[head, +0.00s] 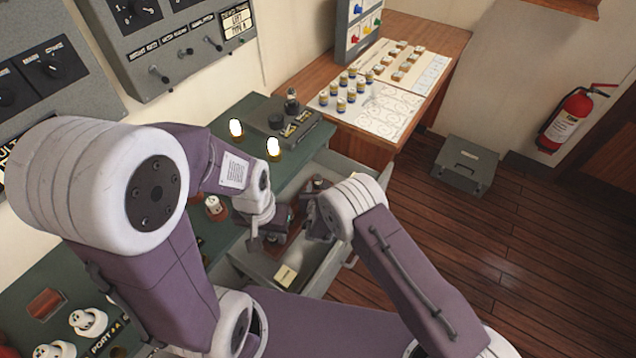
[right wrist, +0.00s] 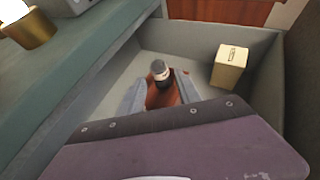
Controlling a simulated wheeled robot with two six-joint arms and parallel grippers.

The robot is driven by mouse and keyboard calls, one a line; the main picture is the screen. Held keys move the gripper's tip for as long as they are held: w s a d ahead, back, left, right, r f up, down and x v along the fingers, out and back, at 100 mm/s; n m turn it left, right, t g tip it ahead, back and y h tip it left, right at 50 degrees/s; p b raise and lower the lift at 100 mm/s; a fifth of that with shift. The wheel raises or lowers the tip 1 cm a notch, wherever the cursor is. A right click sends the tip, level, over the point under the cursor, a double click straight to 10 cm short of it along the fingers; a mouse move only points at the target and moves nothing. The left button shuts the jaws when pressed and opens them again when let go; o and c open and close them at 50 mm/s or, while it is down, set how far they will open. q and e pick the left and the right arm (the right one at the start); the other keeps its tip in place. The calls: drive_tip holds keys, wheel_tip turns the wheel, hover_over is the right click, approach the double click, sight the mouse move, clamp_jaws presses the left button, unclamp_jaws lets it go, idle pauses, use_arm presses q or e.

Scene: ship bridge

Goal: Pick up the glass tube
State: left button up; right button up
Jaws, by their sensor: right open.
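A dark upright tube with a grey rounded top and a pale band (right wrist: 160,72), which looks like the glass tube, stands in the open drawer (head: 337,252). My right gripper (head: 314,226) is low over the drawer. In the right wrist view its two fingers (right wrist: 160,97) are spread, one on each side of the tube's lower part. I cannot tell whether they touch it. A red-brown surface shows between the fingers. My left gripper (head: 264,241) is at the drawer's bench side, left of the right one. Its jaws are too small to read.
A pale box (head: 286,276) lies in the drawer's near part. The right wrist view shows a pale box (right wrist: 230,66) right of the tube. Lit lamps (head: 273,148) stand on the green bench above. Drawer walls are close around my right gripper.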

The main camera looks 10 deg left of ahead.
sight(318, 181)
drive_tip(key=x, duration=0.4)
drive_tip(key=shift+w+a, duration=0.1)
drive_tip(key=shift+w, duration=0.05)
clamp_jaws()
drive_tip(key=shift+r, duration=0.55)
wheel_tip(318, 181, up, 3)
drive_tip(key=shift+f, duration=0.1)
drive_tip(key=w+d+r+b, duration=0.2)
drive_tip(key=w+d+r, duration=0.3)
drive_tip(key=d, duration=0.5)
drive_tip(key=shift+d+r+b, duration=0.25)
drive_tip(key=shift+r+b, duration=0.1)
drive_tip(key=shift+r, duration=0.75)
